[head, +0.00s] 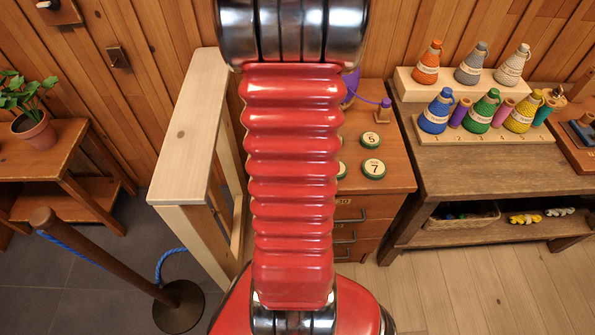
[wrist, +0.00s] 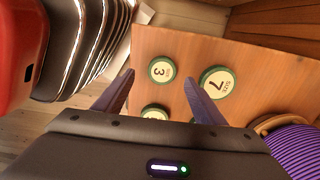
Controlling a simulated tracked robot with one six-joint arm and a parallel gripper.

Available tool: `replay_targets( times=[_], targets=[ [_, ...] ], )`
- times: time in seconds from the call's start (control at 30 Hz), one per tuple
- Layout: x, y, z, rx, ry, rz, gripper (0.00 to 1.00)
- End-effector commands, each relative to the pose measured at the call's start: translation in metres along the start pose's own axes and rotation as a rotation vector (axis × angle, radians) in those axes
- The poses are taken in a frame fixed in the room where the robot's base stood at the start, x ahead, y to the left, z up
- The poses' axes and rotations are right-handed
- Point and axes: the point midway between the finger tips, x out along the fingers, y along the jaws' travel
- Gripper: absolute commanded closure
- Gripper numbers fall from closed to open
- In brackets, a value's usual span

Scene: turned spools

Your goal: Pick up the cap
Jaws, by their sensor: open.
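Several round discs with cream faces and green rims lie on a brown wooden top; they look like caps, and I cannot tell which one is meant. A third disc (wrist: 155,112) is partly hidden by my gripper body. Another disc (head: 370,139) shows in the head view. My arm hides my gripper there.
A purple-wound spool (wrist: 297,150) is at the wrist view's lower right. A purple thread leads to a small wooden peg (head: 384,109). A bench (head: 470,158) with coloured cones stands right. A pale wooden rail (head: 190,130) and a rope post (head: 105,255) stand left.

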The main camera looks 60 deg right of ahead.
Motion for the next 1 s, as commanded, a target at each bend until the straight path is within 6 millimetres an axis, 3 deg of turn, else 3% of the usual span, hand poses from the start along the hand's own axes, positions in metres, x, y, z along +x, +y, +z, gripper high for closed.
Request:
replay_targets(
  times=[0.4,1.0],
  targets=[
    [0.042,-0.002,0.0,0.0,0.0,0.002,0.36],
    [0.043,-0.003,0.0,0.0,0.0,0.0,0.37]
  ],
)
